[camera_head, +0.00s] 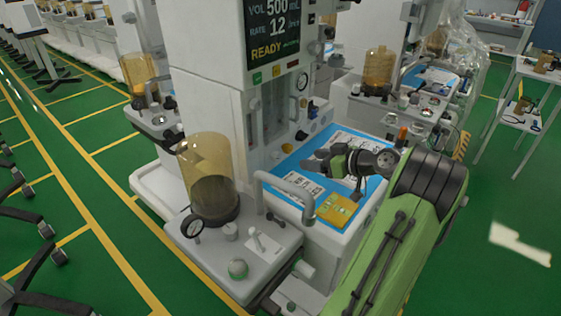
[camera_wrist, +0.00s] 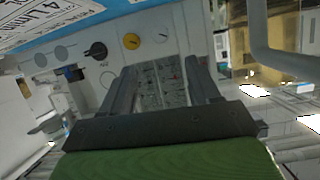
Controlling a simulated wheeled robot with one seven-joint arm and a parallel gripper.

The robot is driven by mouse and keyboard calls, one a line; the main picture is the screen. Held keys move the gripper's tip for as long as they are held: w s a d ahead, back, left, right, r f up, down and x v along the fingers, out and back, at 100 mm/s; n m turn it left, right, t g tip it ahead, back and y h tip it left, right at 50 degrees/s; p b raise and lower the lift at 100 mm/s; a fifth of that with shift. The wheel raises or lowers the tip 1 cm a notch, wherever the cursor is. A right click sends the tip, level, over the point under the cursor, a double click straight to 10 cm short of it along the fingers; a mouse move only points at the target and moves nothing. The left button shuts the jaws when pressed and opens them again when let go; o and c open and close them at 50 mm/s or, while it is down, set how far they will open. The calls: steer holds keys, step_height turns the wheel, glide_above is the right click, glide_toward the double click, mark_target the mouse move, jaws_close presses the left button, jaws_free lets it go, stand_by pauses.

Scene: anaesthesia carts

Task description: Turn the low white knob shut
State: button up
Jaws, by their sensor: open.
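My gripper (camera_head: 318,163) is in front of the cart's white panel, above the blue work surface. In the wrist view its two dark fingers (camera_wrist: 160,68) stand apart with nothing held between them. A panel with dark markings shows beyond the gap. A pale round fitting (camera_wrist: 106,78) on the white face, left of the fingers, may be the low white knob, but it is too faint to be sure. In the head view small fittings (camera_head: 301,135) show on the panel; which is the white knob is unclear.
A grey bent pipe (camera_head: 290,190) rises beside the amber bellows jar (camera_head: 208,165) at the cart's near side. More carts stand behind; green floor lies open at right.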

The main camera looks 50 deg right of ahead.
mark_target(279, 157)
steer(key=b+x, duration=0.2)
steer(key=x, duration=1.1)
steer(key=shift+w+f, duration=0.2)
steer(key=shift+c, duration=0.3)
steer(key=c, duration=1)
